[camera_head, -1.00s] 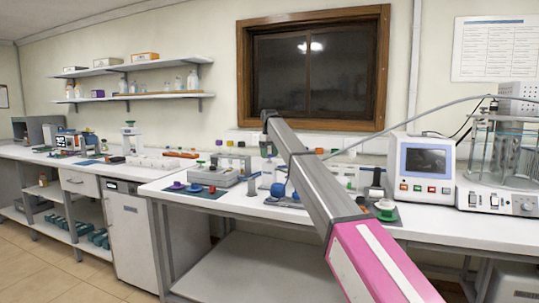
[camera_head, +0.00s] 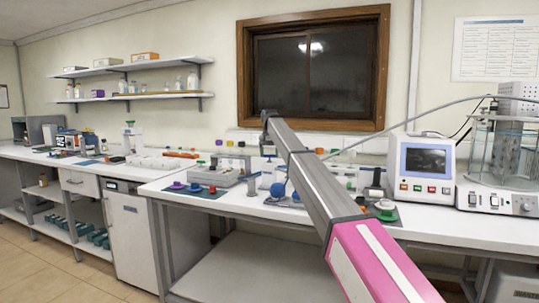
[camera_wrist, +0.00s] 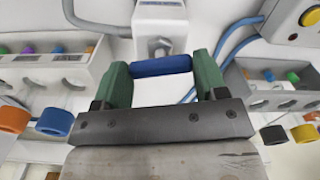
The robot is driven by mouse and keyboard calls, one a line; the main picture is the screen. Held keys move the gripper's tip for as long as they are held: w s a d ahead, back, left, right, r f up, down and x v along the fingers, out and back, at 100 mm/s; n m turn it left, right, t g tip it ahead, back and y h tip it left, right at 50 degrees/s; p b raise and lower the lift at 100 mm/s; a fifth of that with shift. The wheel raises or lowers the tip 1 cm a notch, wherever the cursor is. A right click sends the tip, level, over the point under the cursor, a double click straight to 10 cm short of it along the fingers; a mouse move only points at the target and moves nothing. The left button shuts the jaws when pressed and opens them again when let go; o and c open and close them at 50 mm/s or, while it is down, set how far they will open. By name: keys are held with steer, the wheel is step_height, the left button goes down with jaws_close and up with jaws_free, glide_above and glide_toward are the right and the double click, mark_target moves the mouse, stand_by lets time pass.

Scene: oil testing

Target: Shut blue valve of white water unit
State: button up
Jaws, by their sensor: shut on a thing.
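A blue valve handle (camera_wrist: 161,65) sits between the two green fingers of my gripper (camera_wrist: 162,80) in the wrist view. The fingers are shut on it, one at each end of the blue bar. Just beyond it stands the white water unit (camera_wrist: 160,14), with a grey metal fitting (camera_wrist: 160,46) on its front facing the handle. Part of the handle's mount is hidden. In the head view my arm reaches over the bench and hides much of this spot; a round blue part (camera_head: 278,190) shows beside the arm.
An orange ring (camera_wrist: 14,117) and a blue ring (camera_wrist: 54,122) stick out at the left. Blue tubes run close by. A screen device (camera_head: 424,168) stands right on the bench (camera_head: 230,205).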

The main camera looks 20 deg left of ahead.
steer(key=shift+m, duration=1.2)
steer(key=o, duration=0.9)
steer(key=shift+o, duration=0.2)
steer(key=shift+r, duration=0.1)
step_height(320, 180, up, 11)
